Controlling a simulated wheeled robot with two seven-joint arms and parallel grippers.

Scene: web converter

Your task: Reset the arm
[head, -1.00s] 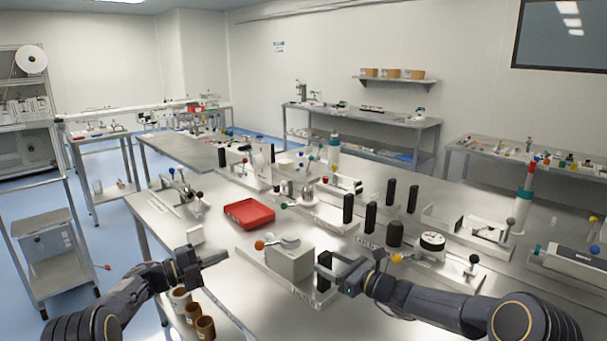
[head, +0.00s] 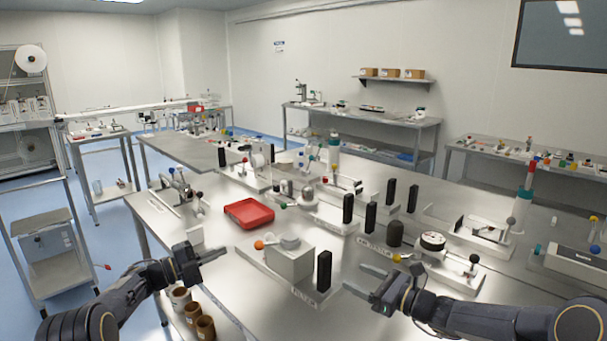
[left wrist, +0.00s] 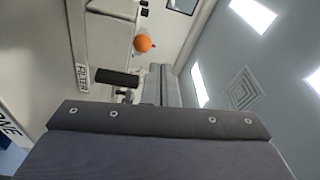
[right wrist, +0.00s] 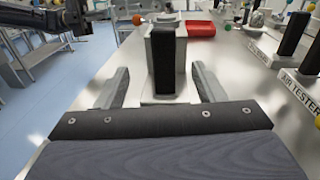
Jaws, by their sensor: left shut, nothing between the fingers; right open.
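My left gripper (head: 208,257) is shut and empty above the front left part of the steel table, to the left of the grey box fixture. My right gripper (head: 362,281) is open and empty, to the right of the fixture. In the right wrist view its two fingers (right wrist: 160,88) stand apart, with a black upright block (right wrist: 163,62) beyond them. The grey box fixture (head: 289,263) has an orange ball knob (head: 259,245), and the black block (head: 324,270) stands at its right end. In the left wrist view the orange knob (left wrist: 143,43) shows past the gripper.
A red tray (head: 248,214) lies behind the fixture. A dial device (head: 432,242) and several black posts (head: 371,217) stand to the right. Bare steel tabletop (head: 345,316) lies in front.

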